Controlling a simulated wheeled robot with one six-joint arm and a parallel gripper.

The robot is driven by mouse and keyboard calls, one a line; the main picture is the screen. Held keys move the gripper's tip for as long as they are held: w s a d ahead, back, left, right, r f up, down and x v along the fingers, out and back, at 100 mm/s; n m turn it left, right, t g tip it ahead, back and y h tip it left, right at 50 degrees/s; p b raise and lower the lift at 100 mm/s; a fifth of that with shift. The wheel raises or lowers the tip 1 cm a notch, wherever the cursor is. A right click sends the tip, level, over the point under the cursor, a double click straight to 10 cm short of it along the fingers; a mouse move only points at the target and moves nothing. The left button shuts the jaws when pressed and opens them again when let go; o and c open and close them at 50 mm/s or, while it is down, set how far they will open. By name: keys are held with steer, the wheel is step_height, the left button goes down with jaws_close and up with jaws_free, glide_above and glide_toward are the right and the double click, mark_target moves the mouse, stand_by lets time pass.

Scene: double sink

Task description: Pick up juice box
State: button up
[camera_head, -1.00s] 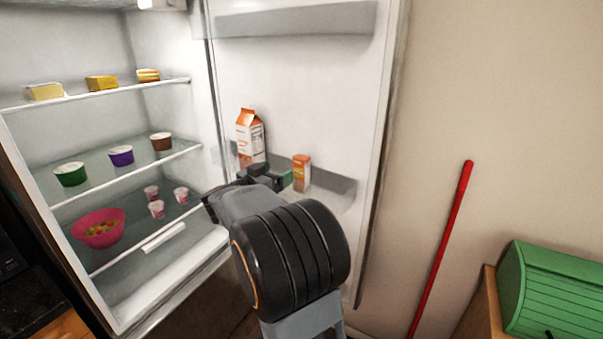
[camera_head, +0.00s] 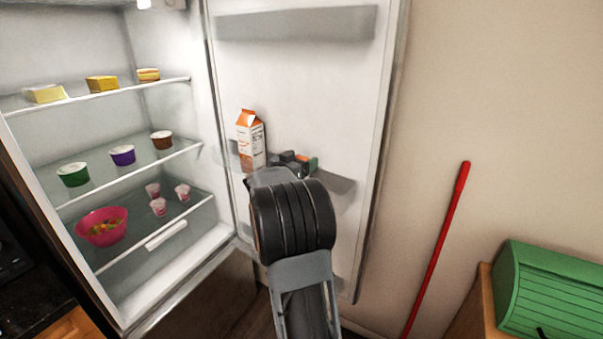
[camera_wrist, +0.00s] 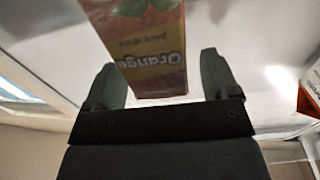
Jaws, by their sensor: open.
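The juice box (camera_wrist: 150,50) is an orange box with "Orange" lettering, which appears upside down in the wrist view. In the head view my gripper (camera_head: 296,160) is at the fridge door shelf and hides most of the juice box; only a small orange part (camera_head: 313,163) shows by the fingers.
A taller orange-and-white carton (camera_head: 251,140) stands on the door shelf (camera_head: 338,183) just left of my gripper, and its edge shows in the wrist view (camera_wrist: 309,98). The fridge shelves at left hold cups, blocks and a pink bowl (camera_head: 102,227). A red pole (camera_head: 436,250) leans at right.

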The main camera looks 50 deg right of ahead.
steer(key=shift+d, duration=0.15)
steer(key=shift+c, duration=0.5)
steer(key=c, duration=1.3)
